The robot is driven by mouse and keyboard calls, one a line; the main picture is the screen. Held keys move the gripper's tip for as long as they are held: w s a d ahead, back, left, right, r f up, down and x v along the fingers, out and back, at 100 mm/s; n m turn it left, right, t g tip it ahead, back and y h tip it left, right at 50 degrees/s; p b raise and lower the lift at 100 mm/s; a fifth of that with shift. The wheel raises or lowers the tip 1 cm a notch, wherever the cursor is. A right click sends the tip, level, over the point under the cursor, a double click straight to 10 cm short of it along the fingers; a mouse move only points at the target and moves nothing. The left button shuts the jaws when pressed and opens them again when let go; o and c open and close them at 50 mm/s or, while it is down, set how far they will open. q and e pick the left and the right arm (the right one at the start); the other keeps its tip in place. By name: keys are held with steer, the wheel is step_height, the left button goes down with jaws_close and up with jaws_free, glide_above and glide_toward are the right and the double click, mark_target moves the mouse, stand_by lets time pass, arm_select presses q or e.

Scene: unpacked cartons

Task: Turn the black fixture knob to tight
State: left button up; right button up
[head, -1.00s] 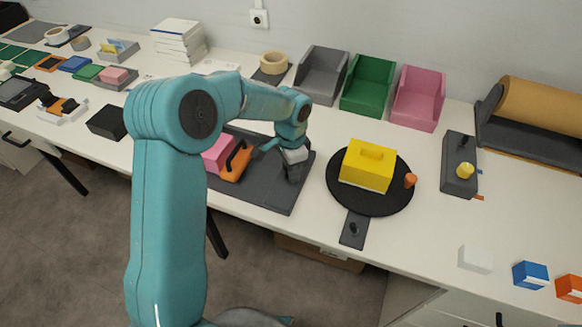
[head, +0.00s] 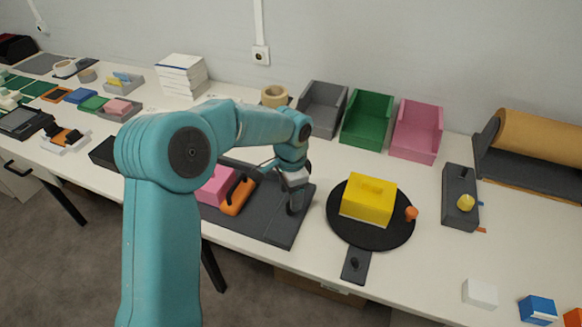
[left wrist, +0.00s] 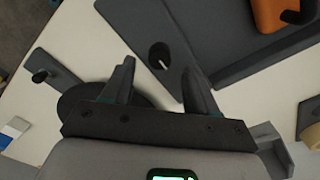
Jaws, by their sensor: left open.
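A black round knob (left wrist: 160,56) with a white mark stands on a dark grey plate (left wrist: 163,22) in the left wrist view. My left gripper (left wrist: 160,78) is open, its two fingers pointing toward the knob, one to each side of it in the picture. I cannot tell how far the fingertips are from it. In the head view my left gripper (head: 294,206) hangs over the right part of the dark grey mat (head: 262,225) and hides the knob's place. An orange block with a black handle (head: 238,196) lies on the mat to the left. My right gripper is not in view.
A yellow box (head: 368,202) stands on a black turntable (head: 370,236) with a small plate (head: 356,266) in front. A grey fixture (head: 459,190) with a yellow knob is further right. Grey, green and pink bins (head: 416,132) line the back.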

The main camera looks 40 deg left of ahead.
arm_select(q)
step_height(320, 180, up, 13)
steer(key=shift+f+p, duration=0.2)
steer(key=shift+p, duration=0.15)
stand_by(0.4)
